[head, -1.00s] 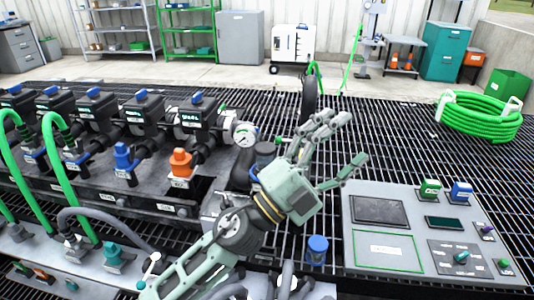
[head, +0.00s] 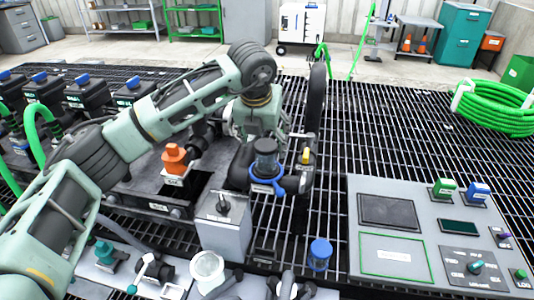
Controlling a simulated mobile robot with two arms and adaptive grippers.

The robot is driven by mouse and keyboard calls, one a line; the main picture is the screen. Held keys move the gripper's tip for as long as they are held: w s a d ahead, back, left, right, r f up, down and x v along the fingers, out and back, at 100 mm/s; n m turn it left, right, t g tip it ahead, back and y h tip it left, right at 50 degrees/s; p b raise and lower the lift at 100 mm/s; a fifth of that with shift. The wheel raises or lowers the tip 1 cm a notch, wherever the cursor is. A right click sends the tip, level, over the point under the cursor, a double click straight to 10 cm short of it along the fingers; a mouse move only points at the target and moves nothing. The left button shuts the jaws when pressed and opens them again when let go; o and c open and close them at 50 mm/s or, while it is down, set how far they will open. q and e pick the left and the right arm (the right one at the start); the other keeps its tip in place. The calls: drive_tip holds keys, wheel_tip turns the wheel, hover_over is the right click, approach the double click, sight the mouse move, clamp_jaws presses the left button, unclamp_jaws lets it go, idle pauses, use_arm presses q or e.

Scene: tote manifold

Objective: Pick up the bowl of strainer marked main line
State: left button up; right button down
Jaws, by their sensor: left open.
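A strainer with a dark, see-through bowl (head: 265,160) and a blue ring stands at the middle of the head view, at the end of the manifold. I cannot read a main line mark on it. My left gripper (head: 272,132) points down just behind the bowl and is open. Its fingers are mostly hidden by the wrist and the strainer, so I cannot tell if they touch it. My right gripper is not in view.
An orange-topped fitting (head: 175,158) stands left of the strainer. A blue-capped cylinder (head: 320,252) is at the front, beside a grey control panel (head: 375,262). A grey box (head: 222,228) stands in front of the strainer. The grating (head: 400,130) at right is mostly clear.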

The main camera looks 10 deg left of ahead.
sight(265, 146)
use_arm(q)
drive_tip(key=shift+f, duration=0.6)
drive_tip(key=x, duration=0.4)
drive_tip(key=shift+w+d+f, duration=0.1)
drive_tip(key=shift+f, duration=0.05)
drive_tip(key=c, duration=1.3)
